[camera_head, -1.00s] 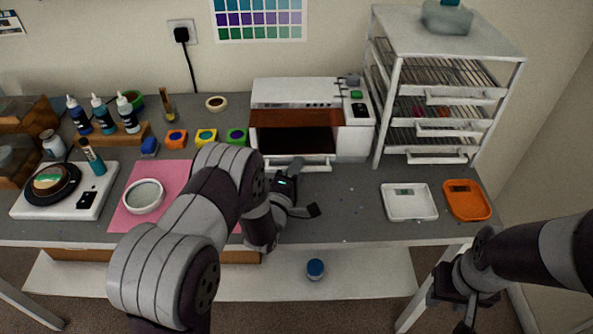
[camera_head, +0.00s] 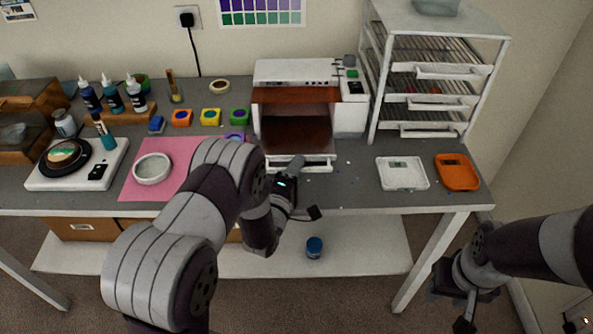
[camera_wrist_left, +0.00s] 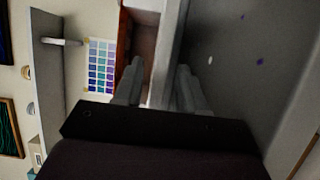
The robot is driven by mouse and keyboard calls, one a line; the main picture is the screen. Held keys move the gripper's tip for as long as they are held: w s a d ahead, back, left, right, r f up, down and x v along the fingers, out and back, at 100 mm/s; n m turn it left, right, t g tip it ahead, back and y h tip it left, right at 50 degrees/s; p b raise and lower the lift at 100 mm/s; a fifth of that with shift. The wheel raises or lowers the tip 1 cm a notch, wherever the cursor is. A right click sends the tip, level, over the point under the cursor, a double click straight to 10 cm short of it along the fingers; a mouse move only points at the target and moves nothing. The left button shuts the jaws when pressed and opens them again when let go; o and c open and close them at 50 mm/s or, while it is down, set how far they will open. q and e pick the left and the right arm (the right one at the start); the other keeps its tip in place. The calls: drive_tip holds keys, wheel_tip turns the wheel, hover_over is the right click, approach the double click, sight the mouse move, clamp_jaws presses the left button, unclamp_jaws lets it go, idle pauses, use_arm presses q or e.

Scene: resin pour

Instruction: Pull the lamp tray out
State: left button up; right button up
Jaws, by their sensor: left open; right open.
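The lamp unit (camera_head: 297,70) is a white box at the back of the bench with an orange-brown panel across its open front. Its lamp tray (camera_head: 318,164) sticks out of the front, showing a dark floor and a white front bar. My left gripper (camera_head: 294,167) is at the middle of that bar. In the left wrist view my open left gripper (camera_wrist_left: 160,75) has its fingers on either side of the pale tray front (camera_wrist_left: 168,50); contact is unclear. My right gripper (camera_head: 464,305) is open and empty, off the bench at the lower right.
A pink mat (camera_head: 130,188) with a round white mould (camera_head: 152,168) lies left of my left arm. A white scale (camera_head: 402,184) and an orange tray (camera_head: 457,184) stand at the right. A wire rack (camera_head: 372,110) stands behind them. The bench before the tray is narrow.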

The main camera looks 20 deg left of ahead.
use_arm(q)
drive_tip(key=s+a+b, duration=0.1)
drive_tip(key=s, duration=1.1)
drive_tip(key=shift+s+a, duration=0.25)
drive_tip(key=shift+s, duration=0.1)
drive_tip(key=s+f+m+g+y, duration=0.1)
drive_tip(key=s+f+m+g, duration=0.2)
drive_tip(key=f+m+g, duration=0.6)
drive_tip(key=s+a+m+g, duration=0.2)
drive_tip(key=s+m+g, duration=0.2)
drive_tip(key=s+g, duration=0.15)
drive_tip(key=s+d+r+m+g+p, duration=0.1)
drive_tip(key=s+r+m+g, duration=0.1)
drive_tip(key=r, duration=1)
drive_tip(key=shift+s+r+m+y, duration=0.3)
drive_tip(key=shift+s+m+y, duration=0.1)
drive_tip(key=shift+s+m, duration=0.55)
